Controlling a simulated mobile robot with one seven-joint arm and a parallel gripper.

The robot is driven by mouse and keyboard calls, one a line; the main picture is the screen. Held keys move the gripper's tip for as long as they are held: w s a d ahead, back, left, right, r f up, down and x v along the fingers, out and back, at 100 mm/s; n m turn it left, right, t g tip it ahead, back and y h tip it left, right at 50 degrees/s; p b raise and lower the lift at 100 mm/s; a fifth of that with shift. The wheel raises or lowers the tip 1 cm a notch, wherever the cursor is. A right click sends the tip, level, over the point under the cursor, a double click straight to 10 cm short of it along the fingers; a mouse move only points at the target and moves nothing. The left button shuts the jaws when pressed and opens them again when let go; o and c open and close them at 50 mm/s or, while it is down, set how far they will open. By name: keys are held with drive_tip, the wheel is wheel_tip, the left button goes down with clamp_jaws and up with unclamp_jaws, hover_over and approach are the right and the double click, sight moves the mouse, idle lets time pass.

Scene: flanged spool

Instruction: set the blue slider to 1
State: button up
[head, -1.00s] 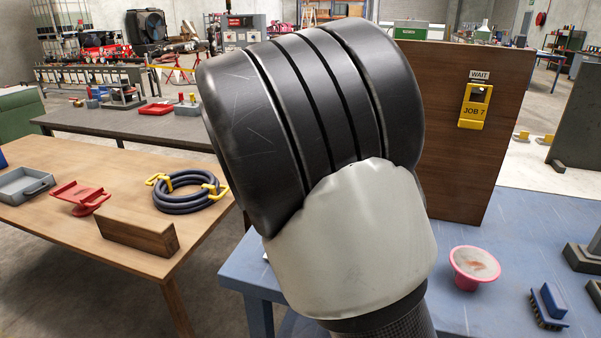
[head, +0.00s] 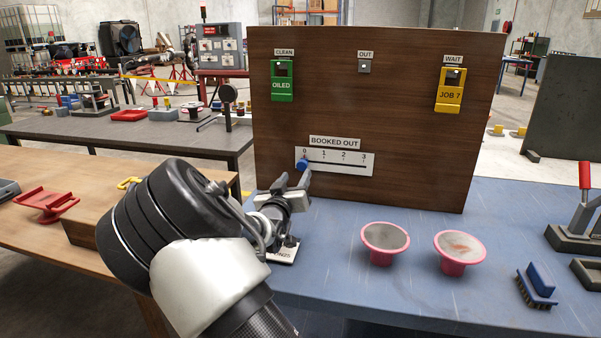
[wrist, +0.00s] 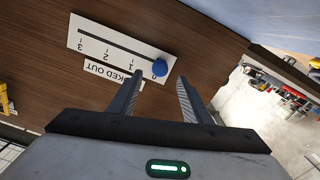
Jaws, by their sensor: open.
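The blue slider (head: 302,165) is a round knob at the 0 end of a white scale plate (head: 340,170) marked 0 to 3, under the label BOOKED OUT on a brown upright board (head: 400,120). It also shows in the wrist view (wrist: 160,67), where the scale (wrist: 105,43) appears upside down. My gripper (head: 295,179) is close in front of the board at the scale's left end. In the wrist view my gripper (wrist: 160,76) is open, with the blue knob between or just beyond its fingertips. I cannot tell whether a finger touches it.
On the board hang a green OILED tag (head: 282,85) and a yellow JOB 7 tag (head: 450,92); the OUT holder (head: 365,65) has no tag.

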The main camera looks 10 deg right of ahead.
sight(301, 167)
drive_tip(key=x, duration=0.7)
drive_tip(key=shift+b, duration=0.4)
clamp_jaws()
